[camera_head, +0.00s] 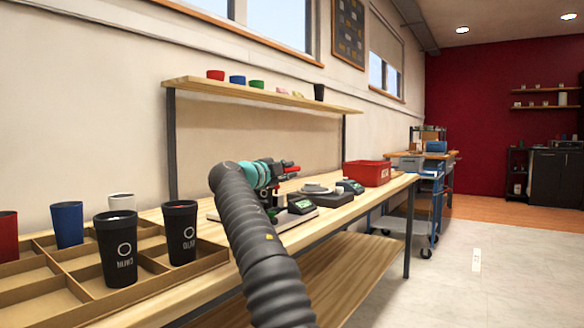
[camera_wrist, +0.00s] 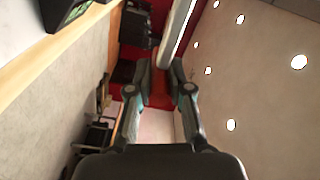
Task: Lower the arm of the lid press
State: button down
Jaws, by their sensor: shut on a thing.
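The lid press (camera_head: 290,208) is on the workbench, partly hidden behind my arm, with a small green display in front. In the wrist view, a pale bar (camera_wrist: 179,32), seemingly the press arm, runs down from the top edge to between the fingertips of my gripper (camera_wrist: 163,80). The fingers are shut on the bar. The exact contact and the bar's tilt are hard to tell.
A red bin (camera_head: 367,173) and a second device with a display (camera_head: 350,186) stand farther along the bench. A divided tray (camera_head: 210,256) with black, blue and red cups is at the left. A shelf (camera_head: 250,93) with small cups hangs above.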

jog(key=shift+a+f, duration=0.2)
jog(key=shift+a, duration=0.05)
